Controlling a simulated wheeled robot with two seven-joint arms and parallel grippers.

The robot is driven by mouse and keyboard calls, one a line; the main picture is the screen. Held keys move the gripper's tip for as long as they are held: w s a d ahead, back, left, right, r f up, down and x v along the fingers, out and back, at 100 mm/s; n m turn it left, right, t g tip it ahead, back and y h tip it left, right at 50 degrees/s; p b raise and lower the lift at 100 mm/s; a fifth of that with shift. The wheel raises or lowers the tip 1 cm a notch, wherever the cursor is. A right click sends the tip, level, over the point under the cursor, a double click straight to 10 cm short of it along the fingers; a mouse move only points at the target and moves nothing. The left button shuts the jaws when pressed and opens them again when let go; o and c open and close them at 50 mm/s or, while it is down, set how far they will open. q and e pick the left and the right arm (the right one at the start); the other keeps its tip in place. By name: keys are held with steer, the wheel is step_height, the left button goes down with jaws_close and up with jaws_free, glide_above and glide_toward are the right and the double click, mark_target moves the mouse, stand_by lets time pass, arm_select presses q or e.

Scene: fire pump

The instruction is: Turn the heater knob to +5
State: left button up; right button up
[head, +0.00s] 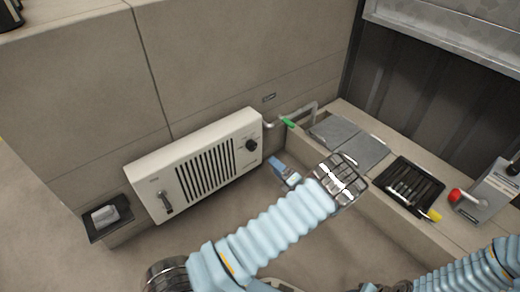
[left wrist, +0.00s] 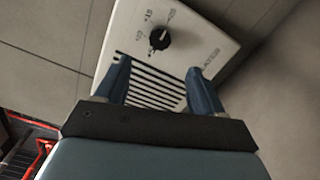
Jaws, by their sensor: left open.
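The heater (head: 207,166) is a cream box with a dark slatted grille, low on the wall at the left of centre. Its round black heater knob (head: 252,146) sits at its right end. In the left wrist view the knob (left wrist: 160,39) shows just beyond the fingertips, with printed marks around it; its setting is too small to read surely. My left gripper (head: 284,170) is to the right of and below the knob. Its two blue fingers (left wrist: 158,68) are apart with nothing between them, and the knob is clear of them. My right gripper is out of view.
A black tray (head: 412,187) and grey panels (head: 350,139) lie along the ledge at the right. A grey box with a red-knobbed lever (head: 456,195) stands beyond the tray. A green-handled valve (head: 288,122) is near the heater's right end. A dark wall holder (head: 107,217) is at the left.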

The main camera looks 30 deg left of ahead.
mark_target(254, 148)
arm_select(q)
steer(key=b+x, duration=0.1)
steer(key=x, duration=1.1)
steer(key=shift+s, duration=0.1)
steer(key=c, duration=1.1)
steer(key=shift+o, duration=0.2)
